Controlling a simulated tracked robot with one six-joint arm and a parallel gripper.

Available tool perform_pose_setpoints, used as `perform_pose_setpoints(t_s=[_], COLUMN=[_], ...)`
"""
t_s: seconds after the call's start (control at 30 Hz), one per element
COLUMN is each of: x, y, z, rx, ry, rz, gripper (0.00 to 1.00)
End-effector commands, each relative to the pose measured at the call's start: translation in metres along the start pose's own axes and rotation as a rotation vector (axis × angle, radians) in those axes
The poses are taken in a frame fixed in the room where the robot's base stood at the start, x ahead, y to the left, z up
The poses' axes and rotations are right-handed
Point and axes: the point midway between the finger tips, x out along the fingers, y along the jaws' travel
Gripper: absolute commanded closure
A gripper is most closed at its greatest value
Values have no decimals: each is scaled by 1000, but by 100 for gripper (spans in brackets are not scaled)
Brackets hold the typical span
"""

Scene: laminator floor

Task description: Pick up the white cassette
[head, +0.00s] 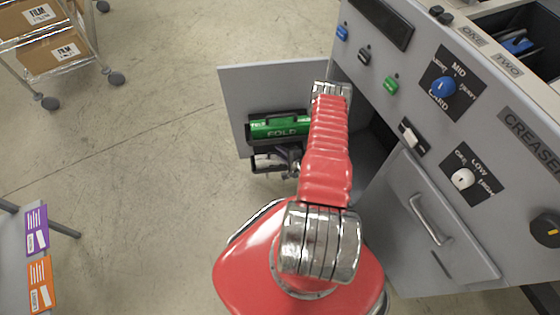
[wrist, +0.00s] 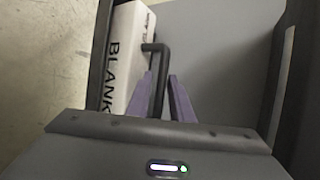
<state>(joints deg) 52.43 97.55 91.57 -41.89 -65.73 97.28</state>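The white cassette (wrist: 135,52), marked BLANK in black letters, stands at the left in the wrist view. A dark bent handle (wrist: 157,48) sticks out from it. My gripper (wrist: 161,78) has its two purple fingers on either side of the handle's bar, very close to it. Whether they press on it I cannot tell. In the head view my gripper (head: 285,160) is partly hidden by my red arm, in front of the open door.
The creaser cabinet (head: 440,130) stands at the right with knobs and a drawer. A cart with film boxes (head: 50,50) is at upper left. The floor between is clear.

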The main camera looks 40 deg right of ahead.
Motion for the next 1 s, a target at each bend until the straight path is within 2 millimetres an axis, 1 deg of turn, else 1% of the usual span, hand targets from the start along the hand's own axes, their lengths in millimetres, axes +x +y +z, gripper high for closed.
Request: perform_pose_setpoints(t_s=[0.5,0.8,1.0], x=[0,0,0], y=[0,0,0], z=[0,0,0], rx=[0,0,0], ry=[0,0,1], rz=[0,0,1], gripper=[80,100,100])
